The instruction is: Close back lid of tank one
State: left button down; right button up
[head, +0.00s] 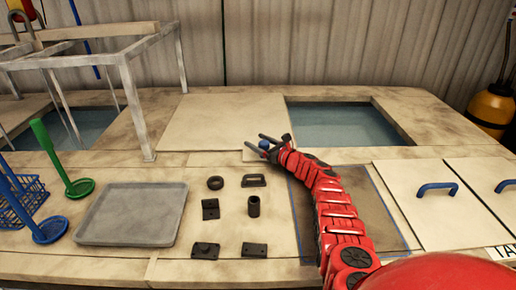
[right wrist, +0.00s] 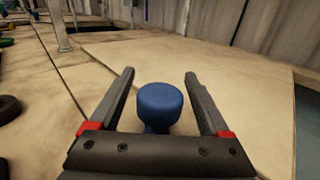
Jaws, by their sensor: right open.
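A flat pale back lid (head: 205,122) lies left of an open tank well, leaving the blue-grey water (head: 345,124) uncovered. A blue knob (head: 264,144) stands near the lid's front right corner. My right gripper (head: 255,140) reaches it from the front right. In the right wrist view, its dark fingers (right wrist: 160,77) are open, one on each side of the blue knob (right wrist: 160,105), with gaps visible on both sides. The knob's base is partly hidden by the gripper body. My left gripper is not in view.
A grey tray (head: 132,213) and several small black parts (head: 254,206) lie on the front counter. Two pale front lids with blue handles (head: 437,188) are at right. A metal frame (head: 140,105) stands at left, beside green and blue dippers.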

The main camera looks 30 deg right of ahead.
grip_shut()
dwell(0.5)
